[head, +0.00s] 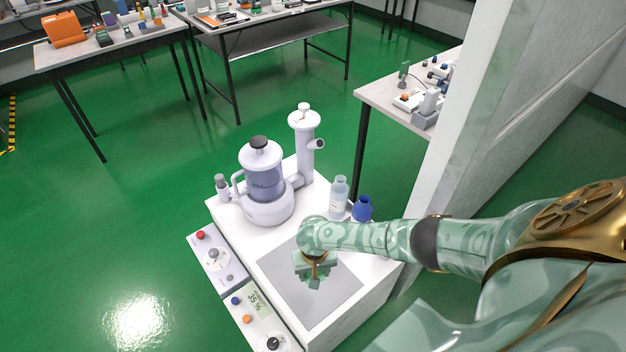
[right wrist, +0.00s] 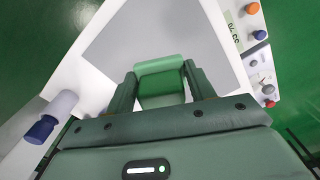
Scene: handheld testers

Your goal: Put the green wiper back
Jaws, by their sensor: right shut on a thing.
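My right gripper (head: 315,274) is over the grey mat (head: 332,304) on the white stand. In the right wrist view, its two fingers (right wrist: 159,84) are closed on the sides of a green wiper (right wrist: 161,68). The wiper's rounded top edge and flat face show between the fingers, with the grey mat (right wrist: 155,30) beyond it. I cannot tell whether the wiper touches the mat. In the head view the gripper and arm mostly hide the wiper. My left gripper is not in view.
A white machine with a clear tank (head: 265,187) and a column (head: 305,140) stands at the back of the stand. Control panels (head: 213,256) line the left front side. A wall (head: 480,110) rises at right.

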